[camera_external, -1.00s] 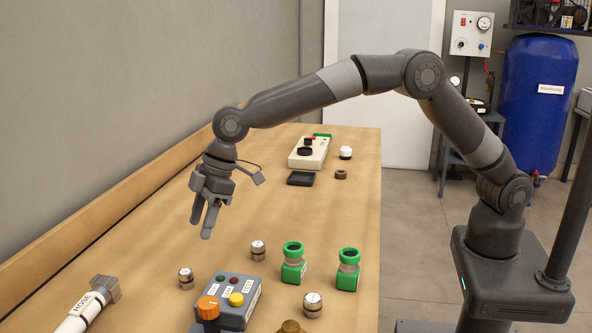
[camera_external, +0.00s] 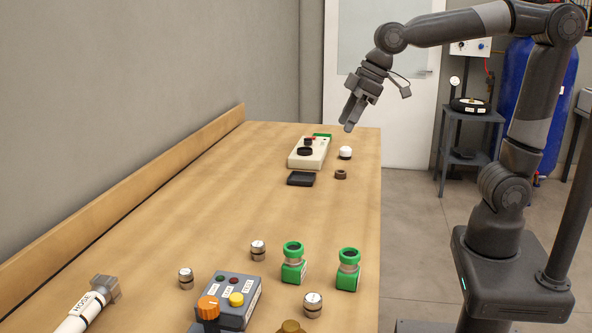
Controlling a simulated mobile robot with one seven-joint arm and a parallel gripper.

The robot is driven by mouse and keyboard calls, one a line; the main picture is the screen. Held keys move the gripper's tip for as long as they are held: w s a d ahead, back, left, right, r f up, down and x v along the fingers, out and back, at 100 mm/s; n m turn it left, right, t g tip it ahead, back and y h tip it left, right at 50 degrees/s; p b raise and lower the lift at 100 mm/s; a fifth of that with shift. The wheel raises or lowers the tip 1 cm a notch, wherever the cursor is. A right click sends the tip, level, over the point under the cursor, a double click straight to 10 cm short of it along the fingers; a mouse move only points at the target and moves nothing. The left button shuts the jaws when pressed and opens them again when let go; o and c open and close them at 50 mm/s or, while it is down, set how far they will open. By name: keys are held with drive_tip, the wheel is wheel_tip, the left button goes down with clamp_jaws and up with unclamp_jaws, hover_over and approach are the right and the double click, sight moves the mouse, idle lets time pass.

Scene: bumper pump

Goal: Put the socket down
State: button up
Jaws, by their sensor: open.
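My gripper (camera_external: 348,122) is open and shows nothing between its fingers. It hangs with its fingers pointing down, in the air over the far right part of the table, near a white-topped round piece (camera_external: 345,153). A small dark brown ring-shaped piece (camera_external: 341,174), possibly the socket, lies on the table below and apart from the gripper. I cannot tell for sure which piece is the socket.
A beige device (camera_external: 310,157) and a black tray (camera_external: 301,179) lie on the wooden table (camera_external: 220,215). The middle of the table is clear.

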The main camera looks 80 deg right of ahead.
drive_tip(key=s+d+f+m, duration=0.1)
drive_tip(key=s+d+f, duration=0.2)
drive_tip(key=s, duration=0.6)
drive_tip(key=s+d+f+m+h, duration=0.1)
drive_tip(key=s+d+f+m, duration=0.1)
drive_tip(key=s, duration=0.7)
drive_tip(key=shift+d+f+t, duration=0.3)
drive_tip(key=shift+d+f, duration=0.15)
drive_tip(key=shift+d, duration=0.6)
drive_tip(key=shift+o, duration=0.8)
